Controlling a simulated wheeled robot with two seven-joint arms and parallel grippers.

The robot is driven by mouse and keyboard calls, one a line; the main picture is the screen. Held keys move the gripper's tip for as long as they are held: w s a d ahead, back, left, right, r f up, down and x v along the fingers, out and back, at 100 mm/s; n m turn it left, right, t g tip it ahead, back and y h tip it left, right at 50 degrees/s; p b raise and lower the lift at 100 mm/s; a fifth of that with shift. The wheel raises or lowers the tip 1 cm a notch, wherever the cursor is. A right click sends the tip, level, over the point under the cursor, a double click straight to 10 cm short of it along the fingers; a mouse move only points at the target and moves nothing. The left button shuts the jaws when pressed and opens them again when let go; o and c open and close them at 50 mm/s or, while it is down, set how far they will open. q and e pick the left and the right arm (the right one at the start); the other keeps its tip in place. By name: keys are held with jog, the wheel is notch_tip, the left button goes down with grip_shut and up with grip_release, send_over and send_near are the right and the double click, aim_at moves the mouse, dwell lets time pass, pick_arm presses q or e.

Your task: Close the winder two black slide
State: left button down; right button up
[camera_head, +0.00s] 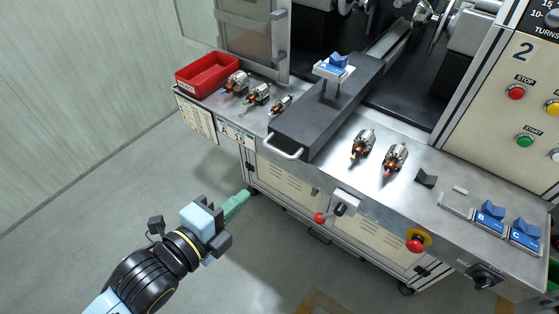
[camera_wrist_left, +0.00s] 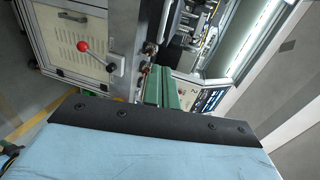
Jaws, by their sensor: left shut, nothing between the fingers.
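The black slide (camera_head: 318,120) of the winder with the panel marked 2 (camera_head: 520,50) sticks out across the steel worktop, its front end at the front edge. A pale metal handle (camera_head: 282,149) is on its front end. A blue and white piece marked A (camera_head: 335,66) stands on the slide. My left gripper (camera_head: 243,197) has green fingers, shut and empty. It is in front of the cabinet, left of and below the handle, apart from it. Its fingers also show in the left wrist view (camera_wrist_left: 165,86). My right gripper is not in view.
A red bin (camera_head: 207,75) and several small armatures (camera_head: 257,94) lie left of the slide; two armatures (camera_head: 396,158) lie to its right. Blue pieces (camera_head: 490,215) stand at the right end. A red-knobbed lever (camera_head: 338,209) and a red button (camera_head: 416,243) protrude from the front. Floor space at left is clear.

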aim_at(288, 159)
pick_arm(q)
jog(key=p+x, duration=0.1)
jog(key=x, duration=1.2)
jog(key=shift+w+d+f, duration=0.1)
jog(key=shift+w+d, duration=0.1)
jog(key=shift+w, duration=0.1)
